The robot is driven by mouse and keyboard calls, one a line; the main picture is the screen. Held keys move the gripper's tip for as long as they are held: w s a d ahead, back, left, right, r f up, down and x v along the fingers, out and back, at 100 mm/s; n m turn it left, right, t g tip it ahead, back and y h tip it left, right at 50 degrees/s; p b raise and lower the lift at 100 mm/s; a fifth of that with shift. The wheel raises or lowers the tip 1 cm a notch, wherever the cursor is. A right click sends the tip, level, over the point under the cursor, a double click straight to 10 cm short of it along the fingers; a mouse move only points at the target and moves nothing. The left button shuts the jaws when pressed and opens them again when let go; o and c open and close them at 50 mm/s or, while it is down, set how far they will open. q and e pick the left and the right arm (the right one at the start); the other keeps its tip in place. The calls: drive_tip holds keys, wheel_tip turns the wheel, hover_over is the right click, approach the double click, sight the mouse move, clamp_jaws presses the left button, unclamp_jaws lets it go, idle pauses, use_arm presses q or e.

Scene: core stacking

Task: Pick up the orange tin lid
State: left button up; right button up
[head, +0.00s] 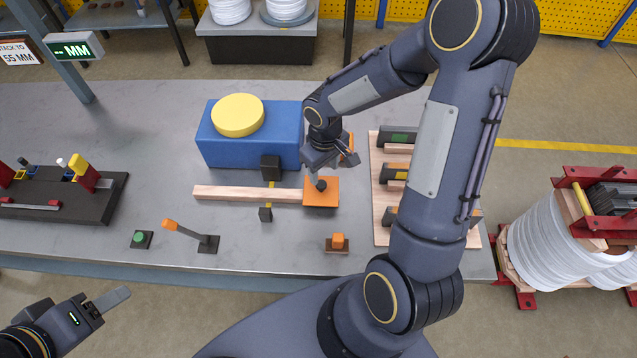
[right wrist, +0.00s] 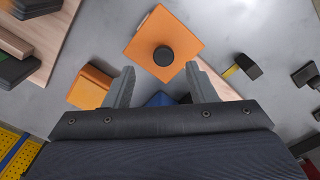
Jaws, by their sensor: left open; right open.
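The orange tin lid (head: 328,195) is a flat orange square with a black round knob, at the middle of the grey table in the head view. In the right wrist view the lid (right wrist: 182,33) lies just past the fingertips, with its knob (right wrist: 163,56) facing up. My right gripper (head: 333,160) is above and behind the lid; in the right wrist view its fingers (right wrist: 158,72) are apart with nothing between them, and the lid's near corner lies below the gap. My left gripper (head: 112,299) is open at the lower left, off the table and far from the lid.
A blue box (head: 245,150) with a yellow disc (head: 238,115) stands behind. A wooden bar (head: 235,193) lies left of the lid. An orange-handled lever (head: 185,232), a green button (head: 138,238) and a small orange block (head: 338,241) are in front. A wooden rack (head: 380,210) stands right.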

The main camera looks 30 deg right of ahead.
sight(321, 184)
drive_tip(key=f+b, duration=0.1)
drive_tip(key=f, duration=0.1)
drive_tip(key=f+b, duration=0.1)
drive_tip(key=f, duration=0.1)
drive_tip(key=f+b, duration=0.2)
drive_tip(key=shift+w+a+f, duration=0.2)
drive_tip(key=shift+a+f, duration=0.05)
drive_tip(key=shift+r, duration=0.1)
drive_tip(key=shift+c, duration=0.3)
